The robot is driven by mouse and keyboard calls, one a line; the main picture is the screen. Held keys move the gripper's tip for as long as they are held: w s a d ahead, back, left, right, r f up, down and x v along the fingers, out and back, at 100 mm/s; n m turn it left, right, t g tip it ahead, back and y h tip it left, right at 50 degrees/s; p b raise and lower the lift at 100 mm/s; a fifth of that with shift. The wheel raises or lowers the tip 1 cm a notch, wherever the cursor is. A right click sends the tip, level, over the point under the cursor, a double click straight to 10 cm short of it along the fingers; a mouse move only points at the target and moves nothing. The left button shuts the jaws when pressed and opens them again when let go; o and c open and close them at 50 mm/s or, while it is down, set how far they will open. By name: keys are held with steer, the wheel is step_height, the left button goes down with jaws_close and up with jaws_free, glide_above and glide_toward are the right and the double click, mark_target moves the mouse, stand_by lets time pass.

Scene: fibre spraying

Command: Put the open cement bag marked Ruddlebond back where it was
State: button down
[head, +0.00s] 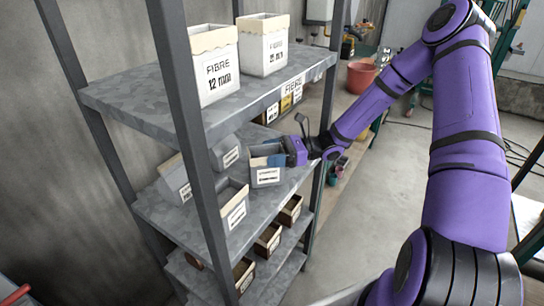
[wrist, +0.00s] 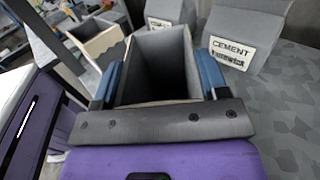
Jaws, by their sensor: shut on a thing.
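My gripper (head: 268,160) is shut on an open grey cement bag (head: 267,178) at the middle shelf (head: 165,215). In the wrist view its blue fingers (wrist: 160,68) clasp the bag's two sides; the dark hollow inside of the bag (wrist: 158,52) shows between them. The bag looks upright, at or just above the shelf; I cannot tell if it touches. Its white label faces the head camera, too small to read, so I cannot confirm the Ruddlebond name.
A grey bag labelled CEMENT (wrist: 245,35) stands close to the right of the held bag in the wrist view. Other bags stand nearby on the shelf (head: 227,152), (head: 175,182), (head: 234,205). Fibre bags (head: 215,75) stand on the shelf above. A shelf post (head: 205,170) stands in front.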

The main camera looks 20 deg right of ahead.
steer(key=shift+a+f, duration=0.1)
steer(key=shift+f, duration=0.45)
steer(key=shift+c, duration=0.7)
jaws_free()
steer(key=shift+f, duration=0.1)
